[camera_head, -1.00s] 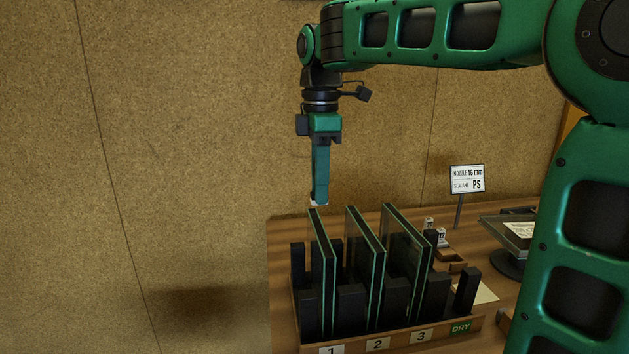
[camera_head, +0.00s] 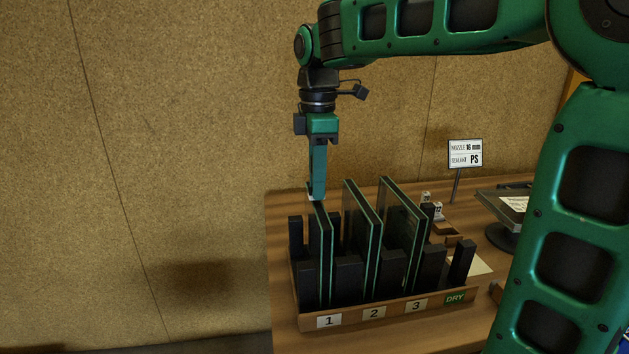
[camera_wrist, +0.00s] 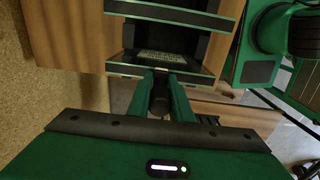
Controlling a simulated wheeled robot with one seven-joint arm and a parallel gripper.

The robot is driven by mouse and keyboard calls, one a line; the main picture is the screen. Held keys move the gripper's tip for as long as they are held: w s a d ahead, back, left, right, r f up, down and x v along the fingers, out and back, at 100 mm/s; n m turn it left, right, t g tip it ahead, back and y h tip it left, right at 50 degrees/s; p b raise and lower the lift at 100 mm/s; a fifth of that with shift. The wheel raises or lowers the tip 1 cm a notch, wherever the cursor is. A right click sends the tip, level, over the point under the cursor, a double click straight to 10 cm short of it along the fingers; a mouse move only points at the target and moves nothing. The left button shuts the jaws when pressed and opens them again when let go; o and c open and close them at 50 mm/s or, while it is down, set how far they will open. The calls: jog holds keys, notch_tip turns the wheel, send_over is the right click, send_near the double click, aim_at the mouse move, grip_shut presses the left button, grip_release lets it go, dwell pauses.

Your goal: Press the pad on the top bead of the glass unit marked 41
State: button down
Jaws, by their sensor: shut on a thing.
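Three upright glass units with dark edges and green rims stand in a rack: one in slot 1 (camera_head: 322,255), one in slot 2 (camera_head: 362,240), one in slot 3 (camera_head: 402,235). I cannot read a mark 41 on any of them. My gripper (camera_head: 317,197) points straight down over the top edge of the slot 1 unit. In the wrist view my fingers (camera_wrist: 162,76) reach toward dark, green-edged panes.
The wooden rack (camera_head: 392,312) has labels 1, 2, 3 and a green DRY tag. Black posts (camera_head: 462,262) stand between and beside the units. Small white-topped items (camera_head: 437,210) and a dark stand (camera_head: 505,235) are at right.

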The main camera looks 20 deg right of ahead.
jog(key=shift+f, duration=0.55)
dwell(1.7)
jog(key=shift+r, duration=0.1)
jog(key=shift+r, duration=3.45)
